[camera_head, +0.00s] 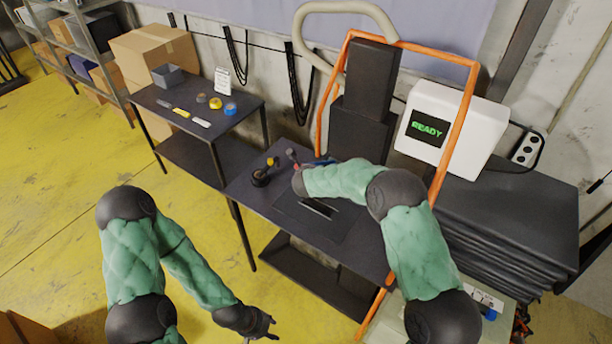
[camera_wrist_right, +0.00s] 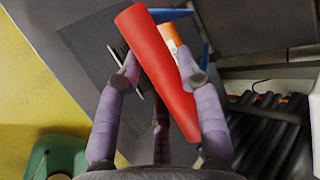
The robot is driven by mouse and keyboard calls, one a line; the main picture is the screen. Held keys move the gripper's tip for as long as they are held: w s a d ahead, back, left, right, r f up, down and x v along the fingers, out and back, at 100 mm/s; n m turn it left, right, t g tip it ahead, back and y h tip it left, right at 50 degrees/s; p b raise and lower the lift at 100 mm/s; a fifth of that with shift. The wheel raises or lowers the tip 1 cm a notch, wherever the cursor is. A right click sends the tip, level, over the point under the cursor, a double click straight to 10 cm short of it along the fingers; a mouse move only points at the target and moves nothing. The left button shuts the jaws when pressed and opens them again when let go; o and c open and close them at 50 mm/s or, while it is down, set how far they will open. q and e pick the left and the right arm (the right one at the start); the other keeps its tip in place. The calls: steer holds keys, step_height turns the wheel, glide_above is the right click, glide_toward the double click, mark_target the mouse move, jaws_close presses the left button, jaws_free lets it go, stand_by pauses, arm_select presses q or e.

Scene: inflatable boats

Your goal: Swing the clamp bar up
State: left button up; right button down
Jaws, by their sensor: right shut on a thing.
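In the right wrist view a long red tapered handle (camera_wrist_right: 158,65) lies between the fingers of my right gripper (camera_wrist_right: 163,78), which is shut on it. I take it to be the handle of the clamp bar; the bar itself is not clear. Blue parts (camera_wrist_right: 172,15) and an orange piece (camera_wrist_right: 170,38) show behind the handle. In the head view my right gripper is mostly hidden by its arm, above the dark worktable (camera_head: 245,188). A small red end (camera_head: 291,154) shows beside it. My left gripper (camera_head: 262,326) hangs low at the front, away from the table; its finger opening is unclear.
A side table (camera_head: 150,97) holds tape rolls (camera_head: 216,103), small tools and a grey bin (camera_head: 168,76). A dark round holder (camera_head: 261,178) stands left of my right gripper. An orange frame (camera_head: 457,130), a white box reading READY (camera_head: 465,105) and stacked dark sheets (camera_head: 510,215) stand right.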

steer(key=shift+w+d+r+p, duration=0.2)
steer(key=shift+w+r+p, duration=0.15)
steer(key=shift+r, duration=0.2)
steer(key=shift+w+d+r+p, duration=0.25)
steer(key=shift+r+p, duration=0.15)
steer(key=shift+r, duration=0.1)
steer(key=shift+w+r, duration=0.1)
steer(key=shift+r, duration=0.05)
steer(key=shift+w+r, duration=0.15)
steer(key=shift+r, duration=0.05)
steer(key=c, duration=0.8)
jaws_free()
steer(key=shift+d, duration=0.1)
steer(key=shift+r, duration=0.1)
steer(key=shift+s+r, duration=0.15)
steer(key=shift+s, duration=0.1)
steer(key=v, duration=1.1)
steer(key=shift+s+f, duration=0.2)
steer(key=shift+s, duration=0.1)
